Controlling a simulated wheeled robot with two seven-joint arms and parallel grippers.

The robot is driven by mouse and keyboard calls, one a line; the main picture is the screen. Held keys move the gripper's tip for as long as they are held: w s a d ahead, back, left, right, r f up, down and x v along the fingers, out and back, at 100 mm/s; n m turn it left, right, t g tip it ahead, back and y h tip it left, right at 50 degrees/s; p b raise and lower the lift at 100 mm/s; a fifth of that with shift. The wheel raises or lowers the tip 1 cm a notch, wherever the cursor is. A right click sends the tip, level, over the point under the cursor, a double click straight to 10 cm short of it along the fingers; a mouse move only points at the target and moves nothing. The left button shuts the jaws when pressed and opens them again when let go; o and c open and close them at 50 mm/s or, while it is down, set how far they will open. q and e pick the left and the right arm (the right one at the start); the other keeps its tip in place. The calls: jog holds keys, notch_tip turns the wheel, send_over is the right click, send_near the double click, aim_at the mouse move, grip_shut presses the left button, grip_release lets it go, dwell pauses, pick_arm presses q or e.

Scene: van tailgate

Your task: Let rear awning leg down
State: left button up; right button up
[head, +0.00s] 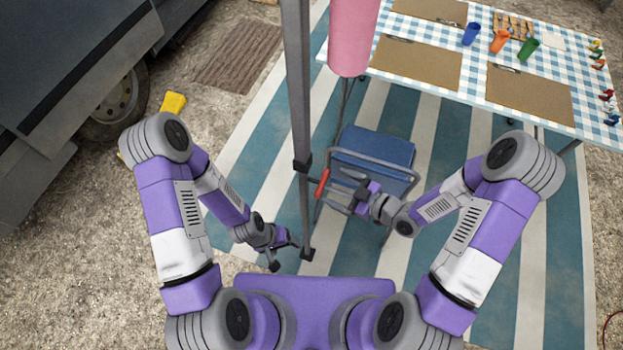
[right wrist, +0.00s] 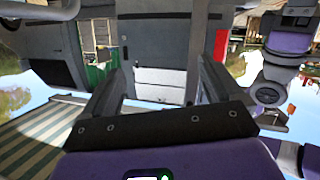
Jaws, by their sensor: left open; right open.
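The rear awning leg (head: 298,90) is a grey upright pole left of centre in the head view. A dark collar (head: 302,165) sits on its lower part, with a red lever (head: 322,184) sticking out to the right. The leg's dark foot (head: 307,254) is over the striped mat. My right gripper (head: 340,194) is open just right of the red lever; I cannot tell whether the lever lies between its fingers. My left gripper (head: 285,254) is open, low and just left of the leg's foot. The right wrist view shows the right fingers (right wrist: 160,92) apart.
A blue folding chair (head: 372,155) stands behind my right gripper. A table with a checked cloth (head: 470,75) holds boards and cups at the back right. A pink hanging cylinder (head: 352,38) is right of the leg. The van (head: 70,70) is at left; the striped mat (head: 270,140) lies below.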

aim_at(319, 183)
jog(key=s+a+r+n+g+y, duration=0.1)
jog(key=s+r+n+g+y, duration=0.15)
jog(key=r+n+y, duration=0.35)
jog(key=shift+n+h, duration=0.6)
jog(key=shift+n, duration=0.1)
jog(key=x, duration=0.7)
jog(key=shift+s+a+r, duration=0.1)
jog(key=shift+s+r, duration=0.1)
jog(key=shift+s, duration=0.15)
